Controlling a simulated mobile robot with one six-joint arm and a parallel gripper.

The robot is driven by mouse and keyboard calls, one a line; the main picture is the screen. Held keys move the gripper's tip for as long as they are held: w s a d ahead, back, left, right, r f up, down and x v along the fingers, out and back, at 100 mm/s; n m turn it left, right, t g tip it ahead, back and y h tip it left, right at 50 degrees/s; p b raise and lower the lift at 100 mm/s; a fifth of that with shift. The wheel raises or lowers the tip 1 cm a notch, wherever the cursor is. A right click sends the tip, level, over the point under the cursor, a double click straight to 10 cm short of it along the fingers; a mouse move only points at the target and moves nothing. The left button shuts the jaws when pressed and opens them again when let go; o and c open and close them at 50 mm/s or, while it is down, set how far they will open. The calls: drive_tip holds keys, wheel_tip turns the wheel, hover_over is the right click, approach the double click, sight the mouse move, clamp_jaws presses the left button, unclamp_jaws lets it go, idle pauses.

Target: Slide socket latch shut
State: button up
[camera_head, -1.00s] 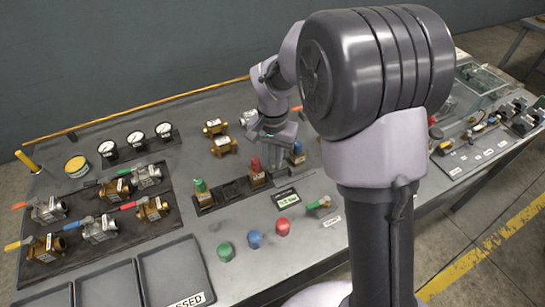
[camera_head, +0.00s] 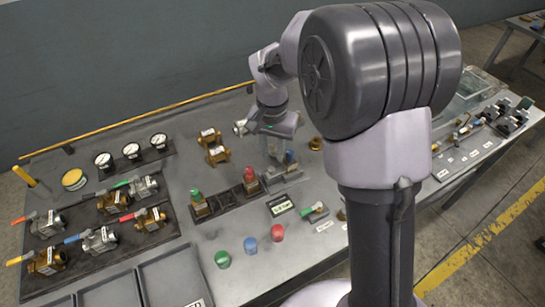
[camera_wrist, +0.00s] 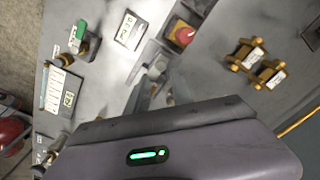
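My gripper (camera_head: 277,160) is low over the strip's right end, right of the red plug and close beside the blue one. In the wrist view the red-topped plug (camera_wrist: 182,34) is upper right of my gripper (camera_wrist: 148,92). The gripper's body covers the lower part of that view. I cannot make out the latch itself, the finger gap, or any contact.
Brass fittings (camera_head: 216,148) lie behind the strip. Valves and gauges (camera_head: 131,151) fill the left; trays (camera_head: 170,275) stand at front left.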

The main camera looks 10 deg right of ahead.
wheel_tip(320, 180, up, 12)
drive_tip(key=p, duration=0.4)
drive_tip(key=s+d+r+t+y+b, duration=0.1)
drive_tip(key=s+r+t, duration=0.15)
drive_tip(key=s, duration=0.45)
drive_tip(key=s+d+r+t+b, duration=0.1)
drive_tip(key=s+r, duration=0.3)
drive_tip(key=s, duration=0.3)
drive_tip(key=s+f+n+t+y+b, duration=0.1)
drive_tip(key=s+f+t, duration=0.1)
drive_tip(key=s, duration=0.7)
drive_tip(key=shift+s+a+f, duration=0.2)
drive_tip(key=shift+s+a, duration=0.1)
